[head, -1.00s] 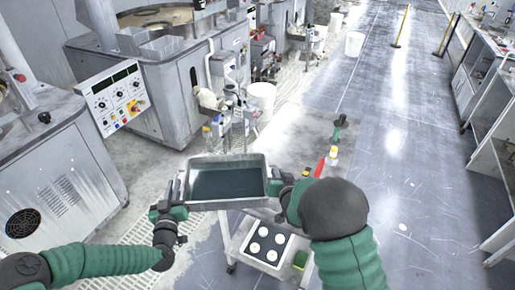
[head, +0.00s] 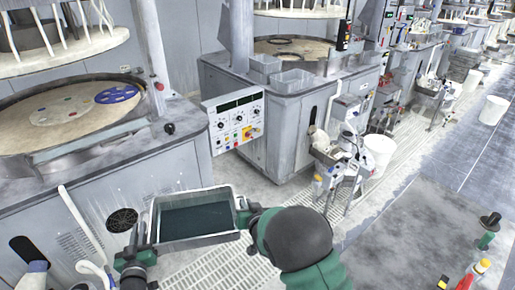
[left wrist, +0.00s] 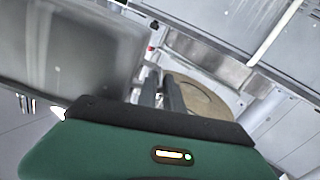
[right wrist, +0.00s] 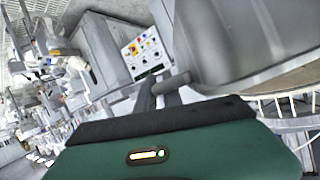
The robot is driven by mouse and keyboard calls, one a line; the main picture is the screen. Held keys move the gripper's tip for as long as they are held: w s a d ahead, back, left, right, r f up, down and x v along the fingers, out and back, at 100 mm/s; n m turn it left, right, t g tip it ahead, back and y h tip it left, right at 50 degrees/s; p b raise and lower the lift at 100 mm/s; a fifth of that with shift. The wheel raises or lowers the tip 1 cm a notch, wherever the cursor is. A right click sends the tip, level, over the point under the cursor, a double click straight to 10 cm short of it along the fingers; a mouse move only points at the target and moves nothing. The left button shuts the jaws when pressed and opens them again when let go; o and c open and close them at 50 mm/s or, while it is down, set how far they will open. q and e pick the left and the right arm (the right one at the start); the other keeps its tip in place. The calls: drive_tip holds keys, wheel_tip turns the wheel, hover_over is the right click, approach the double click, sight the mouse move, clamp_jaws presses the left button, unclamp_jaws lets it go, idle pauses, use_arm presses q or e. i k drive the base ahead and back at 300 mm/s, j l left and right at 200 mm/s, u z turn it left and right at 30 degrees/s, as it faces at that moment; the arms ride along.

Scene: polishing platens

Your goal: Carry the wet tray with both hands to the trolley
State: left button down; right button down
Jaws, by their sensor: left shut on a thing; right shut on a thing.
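The wet tray (head: 242,194) is a grey metal tray with a dark teal liquid or floor inside, roughly level at the lower left of the head view. My left gripper (head: 143,243) is shut on its left end and my right gripper (head: 244,212) on its right end. The tray's underside or wall fills the upper left of the left wrist view (left wrist: 70,45) and the upper right of the right wrist view (right wrist: 245,40). The fingers show beside it in both wrist views. The trolley is not in the head view now.
A polishing machine (head: 180,160) with a round platen stands close beyond the tray. A control panel (head: 236,120) and another machine (head: 275,125) stand behind. Open floor (head: 410,235) shows at lower right.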

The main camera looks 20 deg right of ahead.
sight(397, 249)
drive_tip(key=i+j+z, duration=0.1)
drive_tip(key=i, duration=0.45)
drive_tip(key=i+j+z, duration=0.1)
drive_tip(key=i, duration=0.45)
drive_tip(key=i+z, duration=0.3)
drive_tip(key=i, duration=0.15)
drive_tip(key=i+z, duration=0.35)
drive_tip(key=i+j+z, duration=0.3)
drive_tip(key=i, duration=0.15)
drive_tip(key=i+z, duration=0.2)
drive_tip(key=z, duration=0.3)
drive_tip(key=i+z, duration=0.15)
drive_tip(key=z, duration=0.35)
drive_tip(key=i+j+z, duration=0.15)
drive_tip(key=z, duration=0.3)
drive_tip(key=i+j+z, duration=0.1)
drive_tip(key=j+z, duration=0.15)
drive_tip(key=z, duration=0.25)
drive_tip(key=i+j+z, duration=0.1)
drive_tip(key=z, duration=0.4)
drive_tip(key=j+z, duration=0.4)
drive_tip(key=i+j+z, duration=0.1)
drive_tip(key=j+z, duration=0.15)
drive_tip(key=z, duration=0.2)
drive_tip(key=j+z, duration=0.4)
drive_tip(key=k+l, duration=0.05)
drive_tip(key=l, duration=0.05)
